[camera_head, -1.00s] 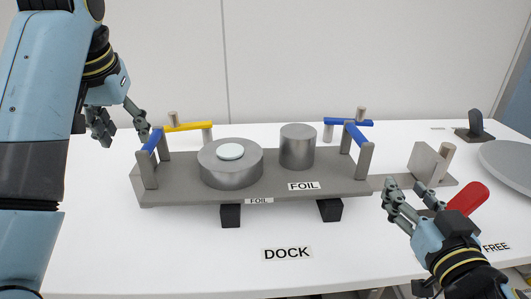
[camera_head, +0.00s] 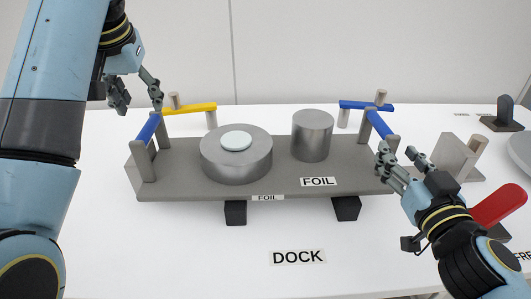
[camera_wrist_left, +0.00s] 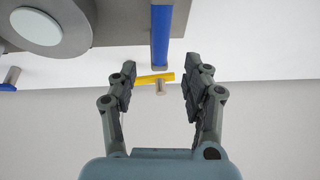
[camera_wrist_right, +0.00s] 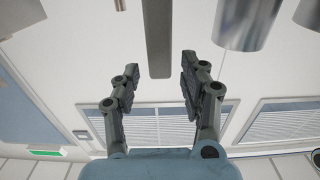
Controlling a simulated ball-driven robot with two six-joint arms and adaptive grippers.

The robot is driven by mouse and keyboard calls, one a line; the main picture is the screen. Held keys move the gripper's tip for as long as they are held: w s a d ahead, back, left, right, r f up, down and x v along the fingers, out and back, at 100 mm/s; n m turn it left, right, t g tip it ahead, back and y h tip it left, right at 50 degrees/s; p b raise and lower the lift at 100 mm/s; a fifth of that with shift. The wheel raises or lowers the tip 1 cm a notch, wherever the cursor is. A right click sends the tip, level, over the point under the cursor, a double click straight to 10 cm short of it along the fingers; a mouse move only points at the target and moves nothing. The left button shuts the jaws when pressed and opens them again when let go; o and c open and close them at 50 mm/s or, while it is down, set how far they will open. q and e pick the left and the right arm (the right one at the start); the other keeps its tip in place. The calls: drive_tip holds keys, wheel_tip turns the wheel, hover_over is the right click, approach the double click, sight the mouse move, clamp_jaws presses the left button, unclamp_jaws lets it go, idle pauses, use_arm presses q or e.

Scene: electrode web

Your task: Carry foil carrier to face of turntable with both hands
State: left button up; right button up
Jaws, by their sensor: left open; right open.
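The foil carrier (camera_head: 165,185) is a grey tray labelled FOIL, resting on two black blocks (camera_head: 236,212) behind the DOCK label. It bears a wide metal disc (camera_head: 236,165) with a pale top and a metal cylinder (camera_head: 312,137). A blue handle on posts stands at its left end (camera_head: 149,127) and its right end (camera_head: 379,124). My left gripper (camera_head: 136,97) is open and empty above the left handle, which also shows ahead of its fingers in the left wrist view (camera_wrist_left: 160,35). My right gripper (camera_head: 398,155) is open beside the right handle. The turntable (camera_head: 520,150) is partly out of view.
Behind the carrier stand a yellow bar (camera_head: 190,108) and another blue bar (camera_head: 366,105) on posts. At the right are a grey block with a post (camera_head: 457,157), a red handle (camera_head: 498,205) and a dark upright stand (camera_head: 504,113). The front table is clear around DOCK (camera_head: 298,257).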

sight(152, 121)
use_arm(q)
drive_tip(key=x, duration=0.8)
drive_tip(key=shift+f, duration=0.1)
use_arm(e)
drive_tip(key=w, duration=0.8)
drive_tip(key=shift+w+a, duration=0.1)
drive_tip(key=shift+a, duration=0.2)
use_arm(q)
drive_tip(key=shift+c, duration=0.4)
use_arm(e)
drive_tip(key=shift+c, duration=0.4)
use_arm(q)
clamp_jaws()
use_arm(e)
clamp_jaws()
use_arm(q)
drive_tip(key=shift+w+d+r, duration=0.15)
drive_tip(key=shift+w+r, duration=0.05)
drive_tip(key=shift+r, duration=0.1)
use_arm(e)
drive_tip(key=shift+w+r, duration=0.1)
drive_tip(key=shift+r, duration=0.2)
